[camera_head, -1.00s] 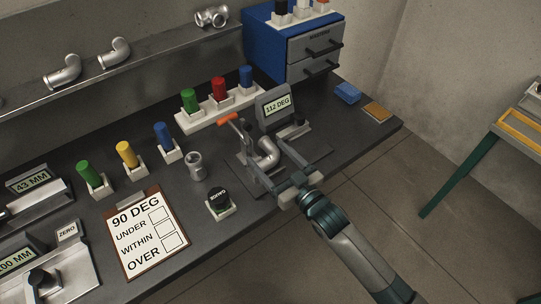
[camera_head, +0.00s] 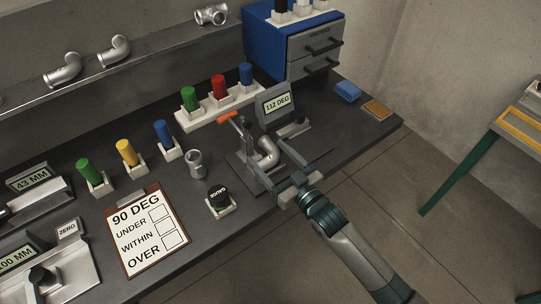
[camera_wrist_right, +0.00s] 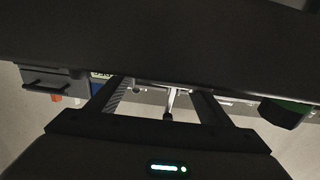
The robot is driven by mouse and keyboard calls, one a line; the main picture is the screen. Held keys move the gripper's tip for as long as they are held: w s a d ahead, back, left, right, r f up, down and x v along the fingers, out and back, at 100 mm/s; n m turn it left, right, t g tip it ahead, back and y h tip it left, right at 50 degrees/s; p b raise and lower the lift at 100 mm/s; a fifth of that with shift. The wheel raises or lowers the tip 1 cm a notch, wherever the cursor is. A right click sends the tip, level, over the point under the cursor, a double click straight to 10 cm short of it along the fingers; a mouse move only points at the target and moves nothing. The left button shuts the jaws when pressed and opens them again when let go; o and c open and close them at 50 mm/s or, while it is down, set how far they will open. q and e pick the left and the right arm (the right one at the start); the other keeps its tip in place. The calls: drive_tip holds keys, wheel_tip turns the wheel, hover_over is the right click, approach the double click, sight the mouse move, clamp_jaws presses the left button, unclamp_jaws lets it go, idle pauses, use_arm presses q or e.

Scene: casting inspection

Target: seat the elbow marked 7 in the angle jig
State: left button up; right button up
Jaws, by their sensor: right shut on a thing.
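A silver pipe elbow (camera_head: 268,152) is at the angle jig (camera_head: 246,158), beside the jig's orange-handled clamp (camera_head: 228,116). No number on it can be read, and I cannot tell whether it sits fully in the jig. The jig's display (camera_head: 276,102) reads 112 DEG. My right gripper (camera_head: 264,157) reaches in from the front right, its fingers on either side of the elbow and shut on it. The right wrist view shows both fingers (camera_wrist_right: 160,100) with a bright metal part between them, too dark to make out well. My left gripper is not in view.
A silver fitting (camera_head: 196,164) stands left of the jig, near a black round gauge (camera_head: 219,198). A clipboard (camera_head: 183,262) lies at the front. Colored cylinders stand in white holders behind. More elbows (camera_head: 63,70) lie on the shelf. A blue drawer unit (camera_head: 262,45) stands behind.

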drive_tip(key=o, duration=1.4)
drive_tip(key=shift+f, duration=0.1)
drive_tip(key=shift+o, duration=0.5)
drive_tip(key=shift+s+f, duration=0.1)
drive_tip(key=shift+f, duration=0.1)
